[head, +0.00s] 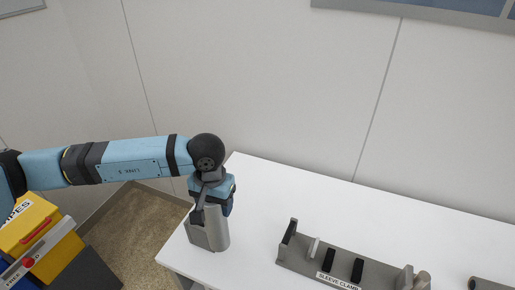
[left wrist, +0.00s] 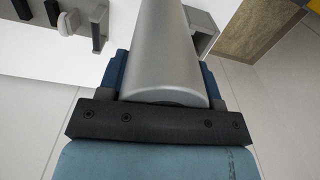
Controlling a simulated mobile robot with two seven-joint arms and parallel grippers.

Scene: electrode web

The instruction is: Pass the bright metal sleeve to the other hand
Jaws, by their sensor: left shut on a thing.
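The bright metal sleeve (head: 219,228) is a smooth grey cylinder, upright near the left end of the white table in the head view. My left gripper (head: 212,204) points down and is shut on its upper end. In the left wrist view the sleeve (left wrist: 163,55) fills the space between the two fingers. A grey open holder (head: 197,234) stands right beside the sleeve; its edge also shows in the left wrist view (left wrist: 203,38). I cannot tell whether the sleeve touches the holder or the table. My right gripper is not in view.
A grey fixture (head: 300,262) labelled as a sleeve clamp, with dark and pale uprights, stands on the white table (head: 290,190) to the right. A dark cylindrical object (head: 490,284) is cut off at the lower right. Yellow boxes (head: 28,228) stand at lower left. The table behind is clear.

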